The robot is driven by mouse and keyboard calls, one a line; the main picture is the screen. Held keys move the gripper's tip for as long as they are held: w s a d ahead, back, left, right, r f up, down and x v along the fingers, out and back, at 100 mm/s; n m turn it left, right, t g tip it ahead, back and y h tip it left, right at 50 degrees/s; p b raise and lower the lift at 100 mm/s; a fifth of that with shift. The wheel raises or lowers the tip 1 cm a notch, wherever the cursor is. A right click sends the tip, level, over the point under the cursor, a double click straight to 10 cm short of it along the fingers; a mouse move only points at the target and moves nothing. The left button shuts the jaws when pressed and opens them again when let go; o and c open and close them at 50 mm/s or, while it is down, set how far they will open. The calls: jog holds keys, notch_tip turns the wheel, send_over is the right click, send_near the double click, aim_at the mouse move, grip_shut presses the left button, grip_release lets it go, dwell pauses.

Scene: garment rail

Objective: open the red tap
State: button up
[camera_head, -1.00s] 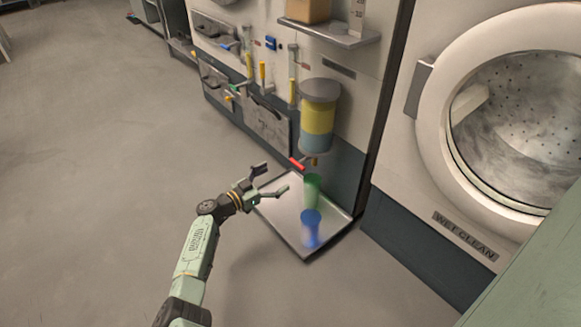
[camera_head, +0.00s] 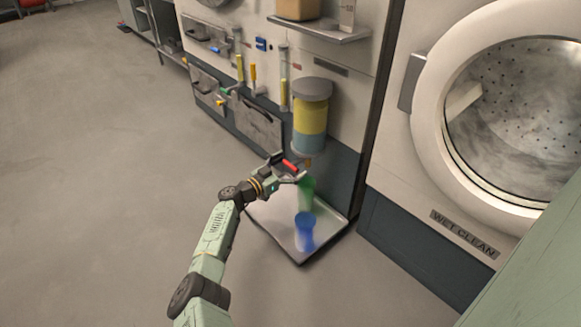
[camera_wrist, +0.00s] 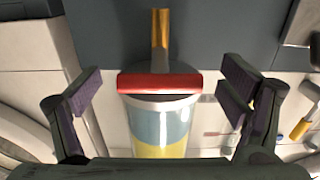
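The red tap handle (camera_head: 290,165) sits under the round tank (camera_head: 310,118), which has yellow and blue-grey bands. In the wrist view the red handle (camera_wrist: 160,83) lies crosswise in front of the tank (camera_wrist: 160,128), with a brass-coloured spout (camera_wrist: 160,28) beyond it. My gripper (camera_head: 288,170) is at the handle in the head view. In the wrist view my gripper (camera_wrist: 165,92) is open, one finger on each side of the handle, with a visible gap to both. Whether the fingertips reach the handle's depth is unclear.
A green cup (camera_head: 306,194) and a blue cup (camera_head: 304,232) stand on a metal tray (camera_head: 270,230) below the tank. A shelf (camera_head: 320,32) is above the tank. Other yellow-handled levers (camera_head: 253,80) are on the panel to the left. A washing machine (camera_head: 470,110) stands at the right.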

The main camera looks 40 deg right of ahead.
jog(key=c, duration=1.2)
jog(key=shift+o, duration=0.2)
jog(key=shift+m, duration=0.4)
jog(key=m+b, duration=0.1)
jog(key=m, duration=0.1)
jog(key=shift+m, duration=0.4)
jog(key=m+b, duration=0.1)
jog(key=m, duration=0.3)
jog(key=shift+w+m+b, duration=0.1)
jog(key=shift+m+b, duration=0.2)
jog(key=m+b, duration=0.2)
jog(key=m, duration=0.3)
jog(key=shift+m+b, duration=0.5)
jog(key=shift+m, duration=0.6)
jog(key=shift+s+d+r+m, duration=0.15)
jog(key=shift+s+m, duration=0.1)
jog(key=shift+m, duration=0.15)
